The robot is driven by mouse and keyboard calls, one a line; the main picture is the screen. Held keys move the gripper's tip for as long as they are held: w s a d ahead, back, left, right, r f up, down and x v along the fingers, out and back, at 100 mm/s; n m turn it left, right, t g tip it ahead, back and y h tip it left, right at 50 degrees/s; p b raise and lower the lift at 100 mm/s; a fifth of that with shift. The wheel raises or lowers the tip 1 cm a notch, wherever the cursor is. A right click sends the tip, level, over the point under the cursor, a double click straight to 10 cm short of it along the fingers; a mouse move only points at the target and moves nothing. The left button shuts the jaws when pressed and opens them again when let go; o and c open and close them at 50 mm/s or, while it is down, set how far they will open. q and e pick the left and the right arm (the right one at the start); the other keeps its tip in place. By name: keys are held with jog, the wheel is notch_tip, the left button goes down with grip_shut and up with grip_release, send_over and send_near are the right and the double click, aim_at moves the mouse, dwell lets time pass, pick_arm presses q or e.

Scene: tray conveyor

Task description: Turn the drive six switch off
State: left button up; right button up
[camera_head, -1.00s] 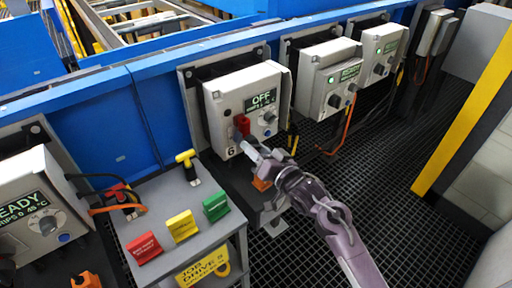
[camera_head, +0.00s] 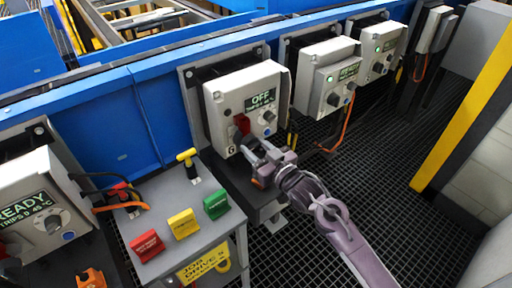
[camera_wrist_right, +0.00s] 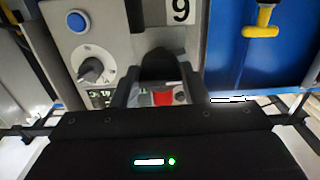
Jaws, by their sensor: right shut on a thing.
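The drive six box (camera_head: 222,92) is a light grey cabinet with a "6" label, and its display (camera_head: 261,99) reads OFF. Its switch (camera_head: 241,124) has a red part at the lower left of the front. In the right wrist view, which is upside down, a dark rounded handle (camera_wrist_right: 160,66) with red behind it (camera_wrist_right: 163,98) lies between the fingers. My right gripper (camera_head: 257,151) is in front of the box's lower edge, shut on the switch handle; the fingers hide part of it. My left gripper is not in view.
A grey stand (camera_head: 160,205) at the lower left holds red, yellow and green tags and a yellow-handled item (camera_head: 187,160). Boxes reading READY stand left (camera_head: 30,215) and right (camera_head: 325,80). Cables hang between boxes. Dark grating (camera_head: 400,150) is clear at right.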

dwell(0.3)
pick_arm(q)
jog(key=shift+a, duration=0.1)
pick_arm(e)
jog(key=o, duration=1)
jog(key=shift+c, duration=0.2)
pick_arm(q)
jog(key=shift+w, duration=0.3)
pick_arm(e)
jog(key=v, duration=0.8)
jog(key=shift+f, duration=0.1)
